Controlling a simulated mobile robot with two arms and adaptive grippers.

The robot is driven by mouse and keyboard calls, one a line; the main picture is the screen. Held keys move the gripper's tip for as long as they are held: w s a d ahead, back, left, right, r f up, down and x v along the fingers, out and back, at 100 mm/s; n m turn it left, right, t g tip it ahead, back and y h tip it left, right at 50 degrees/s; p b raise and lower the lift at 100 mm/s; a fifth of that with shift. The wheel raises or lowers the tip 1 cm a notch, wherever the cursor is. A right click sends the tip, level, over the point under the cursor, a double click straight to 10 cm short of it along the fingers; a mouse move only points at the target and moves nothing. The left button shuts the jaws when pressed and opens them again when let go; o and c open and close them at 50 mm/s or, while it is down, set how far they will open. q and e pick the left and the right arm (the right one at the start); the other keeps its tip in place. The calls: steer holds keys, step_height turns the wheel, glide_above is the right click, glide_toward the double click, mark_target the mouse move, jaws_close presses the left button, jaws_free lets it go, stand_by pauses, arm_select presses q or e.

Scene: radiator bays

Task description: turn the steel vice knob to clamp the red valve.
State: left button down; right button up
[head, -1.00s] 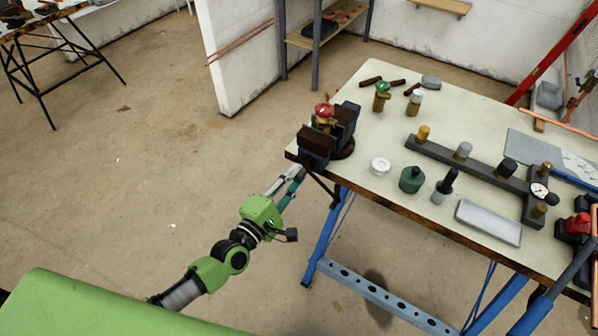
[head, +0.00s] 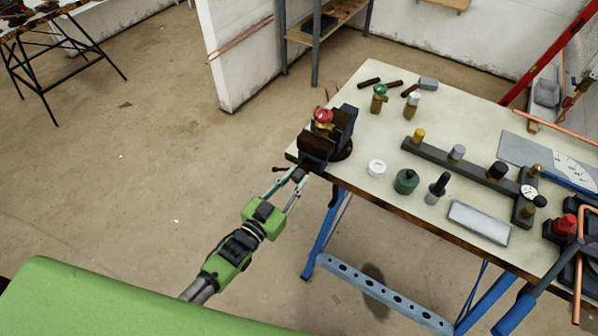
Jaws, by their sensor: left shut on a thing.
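The red valve (head: 323,115), with a red handle and brass body, sits upright between the jaws of the bench vice (head: 316,146) at the table's left corner. Whether the jaws press on it cannot be told. The steel vice knob (head: 299,174) is at the vice's near end, just off the table edge, with a dark bar (head: 280,169) beside it. My left gripper (head: 289,180) comes up from the lower left and is shut on the knob, one finger on each side. The fingertips partly hide the knob. My right gripper is not in view.
The pale workbench (head: 385,148) holds a green-handled valve (head: 379,98), a white roll (head: 377,168), a green jar (head: 406,181), and a dark manifold bar (head: 455,169) with several fittings. Blue trestle legs (head: 325,235) stand below.

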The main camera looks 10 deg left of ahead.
arm_select(q)
steer(key=m, duration=0.4)
steer(key=shift+f, duration=0.2)
steer(key=m, duration=0.4)
steer(key=shift+m+b, duration=0.3)
steer(key=shift+b, duration=0.05)
steer(key=c, duration=2)
jaws_free()
steer(key=shift+s, duration=0.1)
steer(key=shift+o, duration=0.2)
steer(key=shift+s+a+r, duration=0.1)
steer(key=shift+r, duration=0.1)
